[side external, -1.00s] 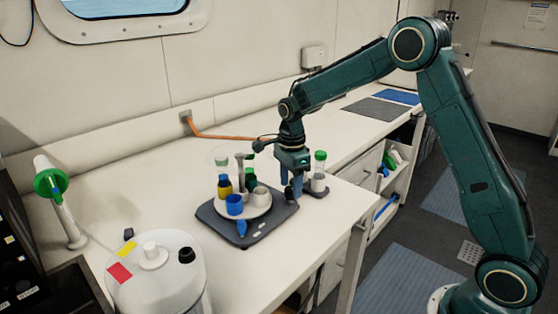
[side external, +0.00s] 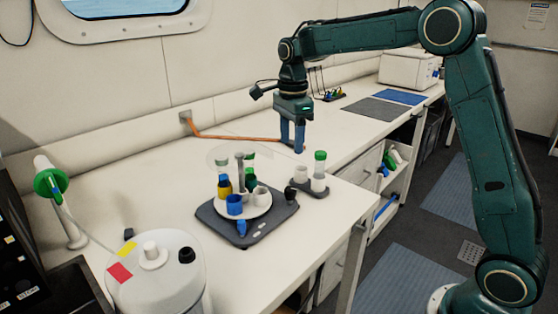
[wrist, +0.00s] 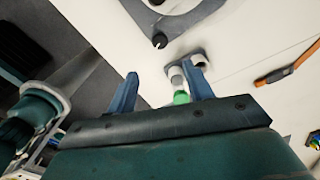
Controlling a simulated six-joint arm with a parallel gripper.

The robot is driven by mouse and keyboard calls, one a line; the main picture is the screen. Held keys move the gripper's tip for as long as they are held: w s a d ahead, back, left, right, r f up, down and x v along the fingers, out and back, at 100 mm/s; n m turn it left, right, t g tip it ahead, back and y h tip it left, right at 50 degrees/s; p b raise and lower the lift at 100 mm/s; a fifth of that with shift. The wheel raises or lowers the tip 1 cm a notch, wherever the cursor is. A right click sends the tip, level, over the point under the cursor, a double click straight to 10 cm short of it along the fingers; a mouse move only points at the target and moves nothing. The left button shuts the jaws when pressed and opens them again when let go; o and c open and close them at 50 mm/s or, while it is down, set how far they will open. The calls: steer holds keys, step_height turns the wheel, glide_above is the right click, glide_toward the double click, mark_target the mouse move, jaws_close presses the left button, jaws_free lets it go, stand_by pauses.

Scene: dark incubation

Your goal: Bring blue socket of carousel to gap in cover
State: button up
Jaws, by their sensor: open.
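The carousel (side external: 257,211) is a round white plate on a dark grey base (side external: 270,227). Its blue socket (side external: 234,206) is at the front left of the plate, above a blue marker (side external: 241,228) on the base. Yellow, green and white sockets are also on the plate. A clear cover (side external: 222,155) shows faintly above the rear of the carousel; I cannot make out its gap. My gripper (side external: 292,149) is open and empty, raised behind and right of the carousel, fingers down. In the wrist view its fingers (wrist: 163,74) show, with part of the base (wrist: 190,22) beyond.
A small grey holder (side external: 318,190) with a green-capped vial (side external: 320,168) and a white cup (side external: 300,174) stands right of the carousel. A black knob (side external: 290,193) is at the base's right corner. A white canister (side external: 160,280) stands front left. An orange cable runs along the back.

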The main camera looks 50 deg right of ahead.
mark_target(290, 188)
steer(key=shift+r, duration=0.15)
stand_by(0.3)
steer(key=m, duration=0.6)
step_height(290, 188, down, 14)
steer(key=shift+r, duration=0.1)
stand_by(0.9)
steer(key=c, duration=1)
